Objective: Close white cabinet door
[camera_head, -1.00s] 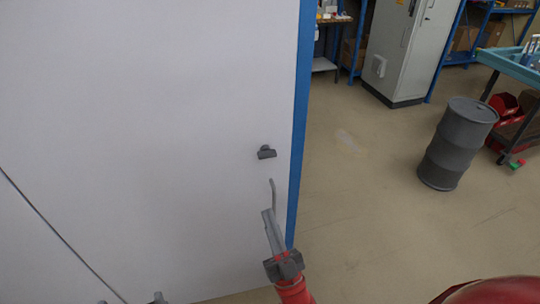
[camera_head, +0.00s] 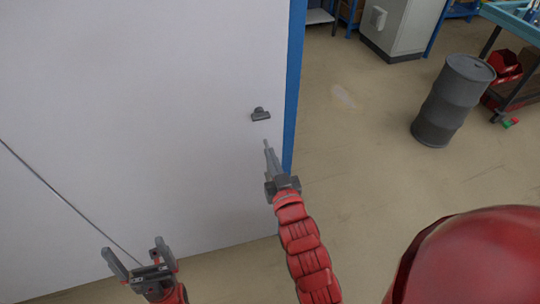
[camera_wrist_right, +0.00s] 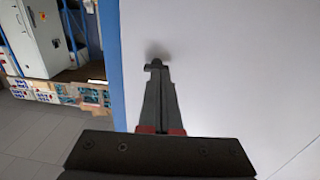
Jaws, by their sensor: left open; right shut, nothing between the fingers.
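The white cabinet door (camera_head: 150,120) is a large flat panel filling the left half of the head view. A small dark handle (camera_head: 261,114) sits near its right edge; it also shows in the right wrist view (camera_wrist_right: 156,65). My right gripper (camera_head: 267,146) is shut and empty, just below the handle in the head view. In the right wrist view its fingertips line up with the handle; I cannot tell whether they touch. My left gripper (camera_head: 134,248) is open and empty, in front of the panel at the lower left.
A blue edge (camera_head: 294,90) borders the panel on the right. A dark diagonal line (camera_head: 62,194) crosses the white surface at left. A grey barrel (camera_head: 453,100), a grey cabinet (camera_head: 398,28) and a blue-topped cart (camera_head: 515,20) stand at right. Floor between is clear.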

